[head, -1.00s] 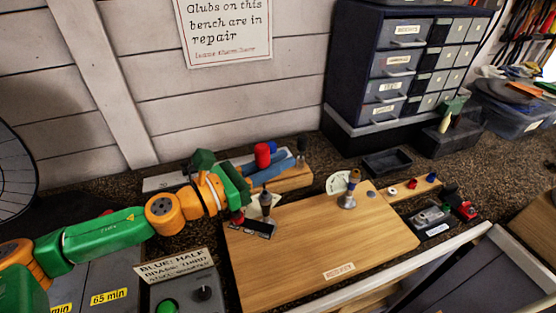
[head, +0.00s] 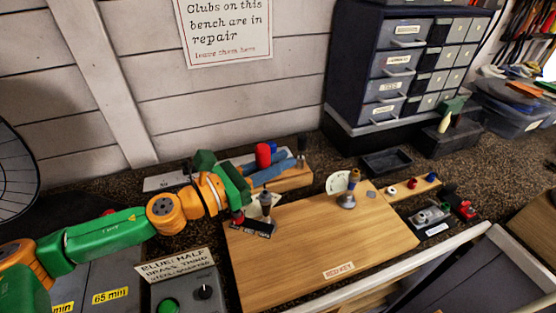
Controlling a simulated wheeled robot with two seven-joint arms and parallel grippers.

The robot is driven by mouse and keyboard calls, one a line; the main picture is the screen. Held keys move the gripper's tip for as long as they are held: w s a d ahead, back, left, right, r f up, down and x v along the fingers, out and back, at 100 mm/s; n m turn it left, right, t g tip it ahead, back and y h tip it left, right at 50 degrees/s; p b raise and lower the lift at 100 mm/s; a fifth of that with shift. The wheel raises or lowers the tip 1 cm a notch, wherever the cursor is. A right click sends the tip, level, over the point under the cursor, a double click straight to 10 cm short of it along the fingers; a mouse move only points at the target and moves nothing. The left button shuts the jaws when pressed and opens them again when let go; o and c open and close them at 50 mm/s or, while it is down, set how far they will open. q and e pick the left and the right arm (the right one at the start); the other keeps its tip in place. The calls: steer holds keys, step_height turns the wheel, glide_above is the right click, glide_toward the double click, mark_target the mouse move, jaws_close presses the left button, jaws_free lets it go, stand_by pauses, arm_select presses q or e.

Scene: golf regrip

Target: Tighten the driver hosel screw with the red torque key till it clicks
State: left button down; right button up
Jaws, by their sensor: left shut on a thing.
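My left gripper (head: 250,221) reaches in from the left and is low over the left back part of the wooden board (head: 320,240). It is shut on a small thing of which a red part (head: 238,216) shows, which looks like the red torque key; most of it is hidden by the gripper. A grey upright piece (head: 265,198) and a dark block stand right by the fingers; I cannot tell whether they touch. I cannot make out the driver head or its hosel screw clearly. My right gripper is not in view.
A metal post with a brass-coloured top (head: 348,197) stands at the board's back right. Red (head: 263,156) and blue cylinders stand behind the gripper. A small rack (head: 412,189), a dark tray (head: 386,162) and a control box (head: 185,290) surround the board.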

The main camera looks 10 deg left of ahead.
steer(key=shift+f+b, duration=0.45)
steer(key=shift+b, duration=0.05)
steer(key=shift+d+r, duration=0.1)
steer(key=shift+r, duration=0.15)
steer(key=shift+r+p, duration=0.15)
steer(key=shift+p, duration=0.25)
stand_by(0.4)
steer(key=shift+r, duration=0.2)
stand_by(1.2)
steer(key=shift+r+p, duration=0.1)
steer(key=shift+p, duration=0.2)
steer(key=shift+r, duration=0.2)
stand_by(1.5)
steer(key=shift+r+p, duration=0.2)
steer(key=shift+p, duration=0.2)
